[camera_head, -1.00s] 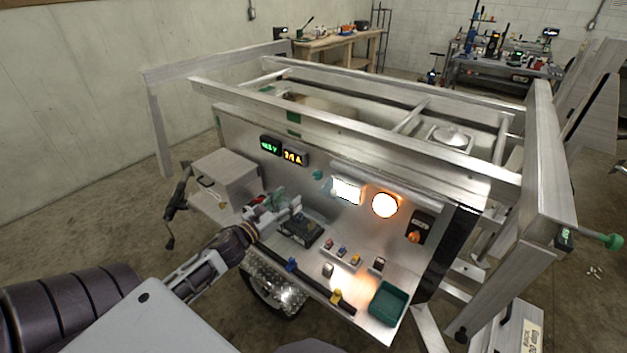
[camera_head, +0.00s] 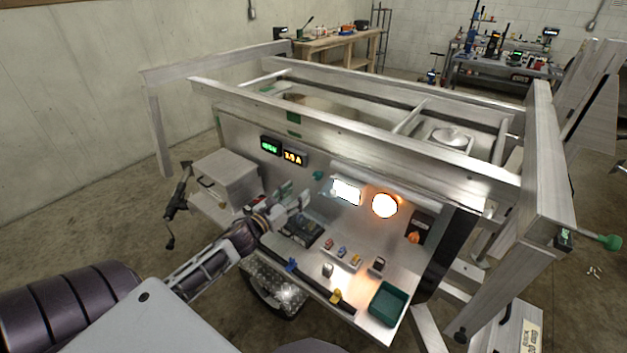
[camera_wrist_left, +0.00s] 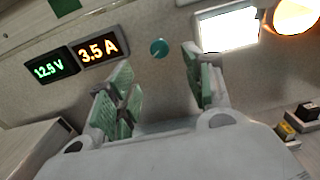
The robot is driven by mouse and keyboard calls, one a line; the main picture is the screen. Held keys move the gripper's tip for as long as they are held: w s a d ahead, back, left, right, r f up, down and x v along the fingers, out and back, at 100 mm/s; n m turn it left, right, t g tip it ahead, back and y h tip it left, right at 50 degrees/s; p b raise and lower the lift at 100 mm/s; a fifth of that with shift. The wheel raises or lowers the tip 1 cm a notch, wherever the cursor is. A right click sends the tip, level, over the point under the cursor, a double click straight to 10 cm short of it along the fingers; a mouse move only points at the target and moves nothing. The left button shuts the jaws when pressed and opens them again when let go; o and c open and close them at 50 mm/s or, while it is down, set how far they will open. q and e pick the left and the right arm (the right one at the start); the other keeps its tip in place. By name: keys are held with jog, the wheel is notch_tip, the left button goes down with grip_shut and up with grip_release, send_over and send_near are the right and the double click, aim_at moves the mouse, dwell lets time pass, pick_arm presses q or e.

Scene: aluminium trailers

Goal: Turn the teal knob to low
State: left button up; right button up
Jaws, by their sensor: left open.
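The teal knob (camera_wrist_left: 159,47) is a small round knob on the upright metal panel, between the amber display and the lit white panel in the left wrist view. It also shows in the head view (camera_head: 319,175). My left gripper (camera_wrist_left: 160,90) is open, with its green-padded fingers apart and nothing between them. The knob appears beyond the gap between the fingertips, and no contact shows. In the head view my left gripper (camera_head: 292,200) is over the shelf, below and left of the knob. My right gripper is not in view.
A green display (camera_wrist_left: 56,66) reads about 12.5 V and an amber display (camera_wrist_left: 98,46) reads 3.5 A. A white lit panel (camera_head: 346,191) and a round lamp (camera_head: 385,205) are right of the knob. Switches, clips and a green tray (camera_head: 387,303) occupy the shelf. A metal rail (camera_head: 350,140) runs above.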

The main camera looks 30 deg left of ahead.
aim_at(316, 177)
pick_arm(q)
jog(key=shift+w+d+p, duration=0.2)
jog(key=shift+w, duration=2.05)
jog(key=shift+w+d+p, duration=0.15)
jog(key=shift+w, duration=2.5)
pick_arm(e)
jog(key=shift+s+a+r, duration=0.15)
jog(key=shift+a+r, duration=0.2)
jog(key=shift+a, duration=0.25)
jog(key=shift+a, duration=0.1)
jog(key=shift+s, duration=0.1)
